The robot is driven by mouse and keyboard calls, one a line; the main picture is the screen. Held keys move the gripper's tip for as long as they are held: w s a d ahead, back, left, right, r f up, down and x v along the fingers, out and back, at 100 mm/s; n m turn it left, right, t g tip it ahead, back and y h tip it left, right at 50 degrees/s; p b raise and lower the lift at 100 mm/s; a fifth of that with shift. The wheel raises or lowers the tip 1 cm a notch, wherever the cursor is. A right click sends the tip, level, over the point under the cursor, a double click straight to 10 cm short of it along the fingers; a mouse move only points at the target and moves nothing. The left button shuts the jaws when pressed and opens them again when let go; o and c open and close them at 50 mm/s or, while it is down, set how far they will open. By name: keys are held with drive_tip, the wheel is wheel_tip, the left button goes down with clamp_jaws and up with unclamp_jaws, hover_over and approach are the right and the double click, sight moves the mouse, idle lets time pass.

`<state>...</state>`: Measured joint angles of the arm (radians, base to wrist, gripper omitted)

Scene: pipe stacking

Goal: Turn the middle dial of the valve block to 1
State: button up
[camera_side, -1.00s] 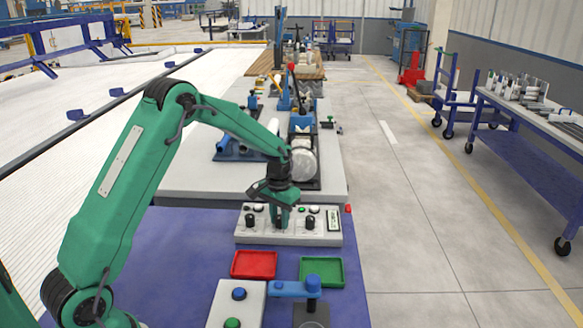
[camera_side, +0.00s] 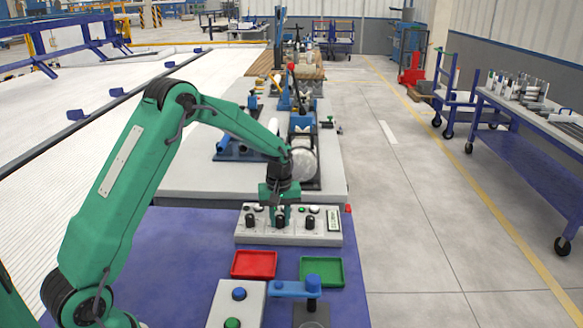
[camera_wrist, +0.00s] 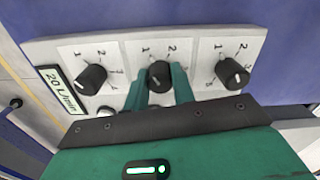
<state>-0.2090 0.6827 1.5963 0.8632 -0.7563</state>
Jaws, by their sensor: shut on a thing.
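The valve block (camera_side: 262,238) is a light grey box with three black dials in a row. The middle dial (camera_wrist: 159,73) has a 1 at its upper left and a 2 at its upper right in the wrist view. Its pointer appears to face up toward the 1, but the exact setting is hard to tell. My gripper (camera_wrist: 160,82) is shut on the middle dial, one green finger on each side. In the side view my gripper (camera_side: 280,220) points straight down over the block's middle. The fingers hide the dial's lower numbers.
Two other dials flank it in the wrist view, one at left (camera_wrist: 91,78) and one at right (camera_wrist: 233,73). A red tray (camera_side: 254,265) and a green tray (camera_side: 322,271) lie in front of the block. A blue-handled fixture (camera_side: 290,289) stands nearer.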

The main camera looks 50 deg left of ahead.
sight(280, 217)
drive_tip(key=shift+r, duration=0.1)
idle(0.4)
drive_tip(key=o, duration=1)
wheel_tip(280, 217, up, 7)
drive_tip(key=shift+r, duration=0.4)
drive_tip(key=shift+r, duration=0.1)
